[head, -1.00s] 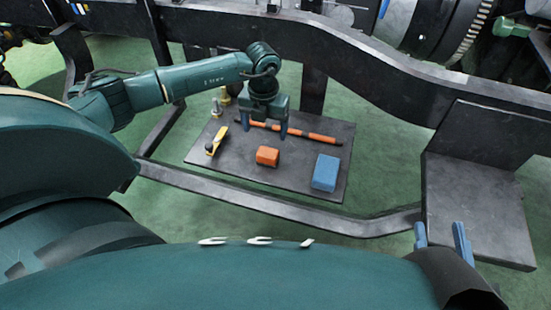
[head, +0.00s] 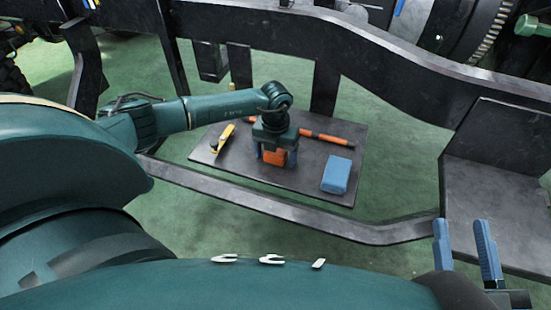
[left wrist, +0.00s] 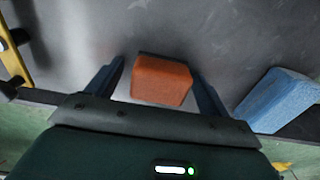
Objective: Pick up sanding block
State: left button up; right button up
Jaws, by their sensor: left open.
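An orange block (head: 273,159), a small block that could be the sanding block, lies on a dark board (head: 305,184). My left gripper (head: 275,154) points down over it, open, with one finger on either side. In the left wrist view the orange block (left wrist: 162,82) sits between the open fingers (left wrist: 159,72), with a gap at each side. In the head view the gripper body hides its upper part. A blue block (head: 336,176) lies to the right on the same board. My right gripper (head: 464,250) is open and empty at the lower right.
A yellow tool (head: 223,139) lies left on the board, and an orange-and-black bar (head: 327,138) lies behind the block. A dark chassis rail (head: 290,211) crosses in front, and a higher one (head: 385,65) runs behind. A dark plate (head: 495,205) stands at right.

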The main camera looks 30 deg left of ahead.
pick_arm(q)
jog(key=shift+r, duration=0.1)
jog(key=c, duration=1.1)
pick_arm(e)
jog(key=shift+f, duration=0.25)
